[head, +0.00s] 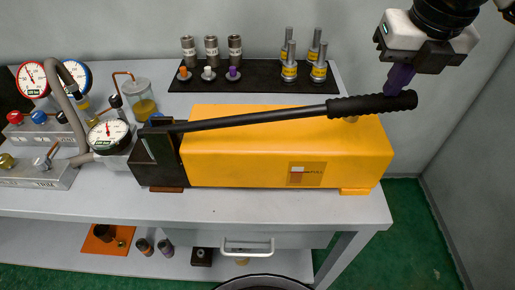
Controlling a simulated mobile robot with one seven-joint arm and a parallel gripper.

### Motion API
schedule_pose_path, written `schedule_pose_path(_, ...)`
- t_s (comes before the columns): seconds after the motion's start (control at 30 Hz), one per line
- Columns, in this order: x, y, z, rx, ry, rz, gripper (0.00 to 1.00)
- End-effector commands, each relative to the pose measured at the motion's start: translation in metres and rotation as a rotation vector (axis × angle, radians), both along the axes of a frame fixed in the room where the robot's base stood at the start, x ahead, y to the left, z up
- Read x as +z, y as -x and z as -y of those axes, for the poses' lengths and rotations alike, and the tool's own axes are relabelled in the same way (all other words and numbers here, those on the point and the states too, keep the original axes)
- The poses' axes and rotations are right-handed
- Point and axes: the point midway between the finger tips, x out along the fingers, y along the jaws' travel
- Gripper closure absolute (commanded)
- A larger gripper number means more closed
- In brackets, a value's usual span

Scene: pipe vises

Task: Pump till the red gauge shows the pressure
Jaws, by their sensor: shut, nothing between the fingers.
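The yellow pump (240,160) lies along the bench. Its long black handle (260,118) runs from the dark pump head (155,158) to a thick black grip (365,104) at the right, and lies low over the yellow body. The red-rimmed gauge (32,80) is at the far left; its needle is too small to read. My gripper (392,91) is shut, and its purple fingers point down at the right end of the grip. They are empty and seem to touch the grip from above, but I cannot tell for sure.
A blue-rimmed gauge (84,82) stands beside the red one, and a black-rimmed gauge (109,130) sits near the pump head. A grey hose (72,105) curves between them. A black mat (260,68) behind the pump holds several metal fittings. A wall rises at the right.

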Motion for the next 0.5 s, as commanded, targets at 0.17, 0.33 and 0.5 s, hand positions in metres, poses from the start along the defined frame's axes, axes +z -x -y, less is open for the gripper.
schedule_pose_path(0.17, 0.012, 0.0, -0.002, -0.002, 0.001, -0.001, 1.0)
schedule_pose_path(0.33, 0.039, 0.0, -0.008, -0.003, 0.003, -0.001, 1.0)
schedule_pose_path(0.5, 0.065, 0.0, -0.015, -0.002, 0.003, -0.001, 1.0)
